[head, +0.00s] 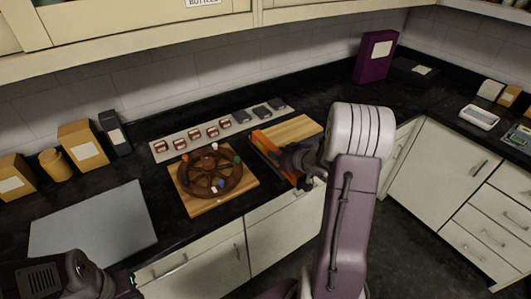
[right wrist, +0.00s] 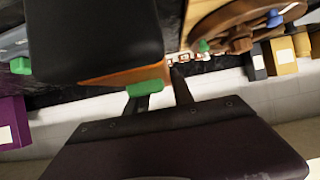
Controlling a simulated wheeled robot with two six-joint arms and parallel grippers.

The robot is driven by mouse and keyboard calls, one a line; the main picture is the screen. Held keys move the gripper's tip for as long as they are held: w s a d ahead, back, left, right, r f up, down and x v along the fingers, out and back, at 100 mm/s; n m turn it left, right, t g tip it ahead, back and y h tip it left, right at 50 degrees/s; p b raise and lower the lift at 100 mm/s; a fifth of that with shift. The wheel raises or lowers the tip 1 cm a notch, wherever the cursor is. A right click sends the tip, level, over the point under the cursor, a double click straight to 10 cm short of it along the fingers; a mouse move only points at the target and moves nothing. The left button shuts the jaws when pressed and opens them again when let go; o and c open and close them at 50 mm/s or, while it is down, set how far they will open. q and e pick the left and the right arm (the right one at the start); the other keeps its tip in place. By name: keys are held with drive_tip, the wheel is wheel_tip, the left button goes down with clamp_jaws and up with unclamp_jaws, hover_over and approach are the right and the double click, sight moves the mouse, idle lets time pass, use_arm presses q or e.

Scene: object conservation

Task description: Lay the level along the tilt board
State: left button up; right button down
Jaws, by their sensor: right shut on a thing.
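The orange level (head: 263,141) is a long bar beside the left edge of the pale wooden tilt board (head: 296,128) in the head view. My right gripper (head: 289,161) is shut on it near the counter's front edge. In the right wrist view, an orange strip (right wrist: 152,76) shows by the fingers (right wrist: 160,93), partly hidden behind a large black block. I cannot tell whether the level touches the board. My left gripper (head: 76,264) is low at the left; its fingertips cannot be made out.
A brown spoked wheel (head: 227,180) with coloured pegs sits on a square wooden board (head: 187,202) left of the level. Behind it is a pale strip (head: 173,153) with small blocks. A grey sheet (head: 95,222) lies at left. Boxes (head: 83,147) stand along the wall; a purple box (head: 375,57) stands behind.

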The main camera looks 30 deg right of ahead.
sight(279, 150)
drive_tip(key=s+r, duration=0.1)
drive_tip(key=s+d+r, duration=0.1)
drive_tip(key=s, duration=0.1)
drive_tip(key=shift+s+d+r, duration=0.1)
drive_tip(key=shift+s+r, duration=0.1)
